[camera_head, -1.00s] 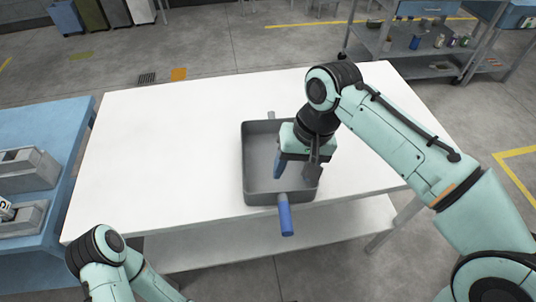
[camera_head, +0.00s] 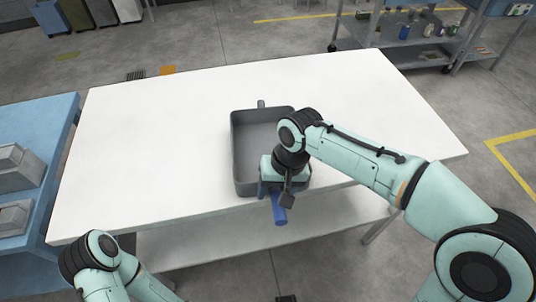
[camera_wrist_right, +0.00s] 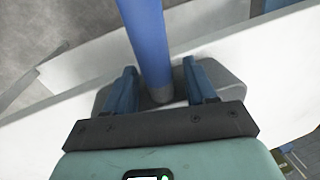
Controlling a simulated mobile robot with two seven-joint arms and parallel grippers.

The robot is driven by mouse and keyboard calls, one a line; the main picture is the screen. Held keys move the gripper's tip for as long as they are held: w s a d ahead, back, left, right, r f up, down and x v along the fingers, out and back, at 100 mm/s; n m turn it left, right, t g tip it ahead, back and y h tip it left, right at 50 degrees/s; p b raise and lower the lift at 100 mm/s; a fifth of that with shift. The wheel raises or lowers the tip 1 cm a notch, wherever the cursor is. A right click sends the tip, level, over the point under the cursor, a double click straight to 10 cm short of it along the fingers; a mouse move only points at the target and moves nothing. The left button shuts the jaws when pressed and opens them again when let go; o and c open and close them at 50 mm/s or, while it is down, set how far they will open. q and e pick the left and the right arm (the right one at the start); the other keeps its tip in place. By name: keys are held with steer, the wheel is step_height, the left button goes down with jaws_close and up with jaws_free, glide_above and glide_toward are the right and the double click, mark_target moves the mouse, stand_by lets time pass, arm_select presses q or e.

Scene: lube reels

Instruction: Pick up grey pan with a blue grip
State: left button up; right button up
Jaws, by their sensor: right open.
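The grey pan (camera_head: 241,150) sits on the white table near its front edge. Its blue grip (camera_head: 279,214) sticks out past the front edge, and a short grey stub shows at its far side. My right gripper (camera_head: 275,196) is open above the near rim, at the root of the grip. In the right wrist view, the blue grip (camera_wrist_right: 147,40) runs between the two open fingers (camera_wrist_right: 162,88), with a gap on both sides. Its grey root lies between the fingertips. My left arm shows at the lower left, but its gripper is out of view.
The white table (camera_head: 150,140) is otherwise bare, with a lower shelf (camera_head: 200,240) beneath. A blue bench (camera_head: 45,120) with grey boxes stands at the left. A metal shelf unit (camera_head: 400,52) with small cans stands at the back right.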

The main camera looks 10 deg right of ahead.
jaws_close()
